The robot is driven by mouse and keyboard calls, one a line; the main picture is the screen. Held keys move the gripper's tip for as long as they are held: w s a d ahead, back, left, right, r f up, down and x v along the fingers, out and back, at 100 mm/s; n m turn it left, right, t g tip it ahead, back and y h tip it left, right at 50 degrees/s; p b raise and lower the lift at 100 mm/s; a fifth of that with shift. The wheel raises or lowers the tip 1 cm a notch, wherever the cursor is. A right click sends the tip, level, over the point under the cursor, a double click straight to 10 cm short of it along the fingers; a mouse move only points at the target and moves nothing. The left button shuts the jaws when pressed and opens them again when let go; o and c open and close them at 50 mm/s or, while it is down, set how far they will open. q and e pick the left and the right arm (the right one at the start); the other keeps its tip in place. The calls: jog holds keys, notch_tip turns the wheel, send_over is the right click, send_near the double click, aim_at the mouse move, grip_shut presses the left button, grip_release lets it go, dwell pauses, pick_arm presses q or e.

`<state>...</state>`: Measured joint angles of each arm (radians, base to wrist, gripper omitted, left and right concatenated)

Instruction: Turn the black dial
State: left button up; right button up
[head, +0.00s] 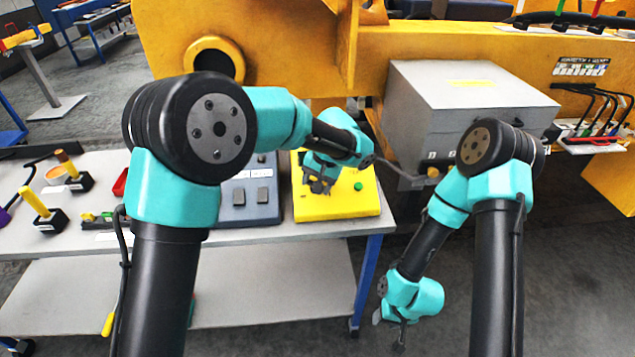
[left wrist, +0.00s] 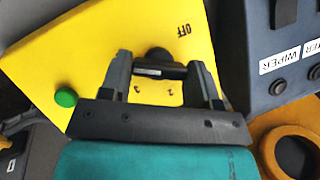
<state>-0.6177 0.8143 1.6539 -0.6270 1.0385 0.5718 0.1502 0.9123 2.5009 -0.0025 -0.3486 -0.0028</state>
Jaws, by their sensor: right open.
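The black dial (left wrist: 158,57) is on the sloping yellow panel (left wrist: 100,40), near printed marks and the word OFF. My left gripper (left wrist: 163,68) is over the panel, with its fingers on either side of the dial. A dark bar with a pale stripe spans between the fingers. I cannot tell whether the fingers press on it. In the head view the left gripper (head: 319,185) is above the yellow panel (head: 330,208) and hides the dial. My right gripper (head: 390,325) is open and empty, hanging low right of the table, away from the panel.
A green button (head: 358,186) is on the panel, right of my left gripper. A dark switch box (head: 250,207) stands left of the panel. Yellow-handled levers (head: 38,207) are further left on the grey table (head: 290,262). A large grey box (head: 460,95) is behind right.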

pick_arm(q)
jog(key=o, duration=0.4)
jog(key=v, duration=1.7)
jog(key=shift+d+r, duration=0.1)
jog(key=shift+r, duration=0.1)
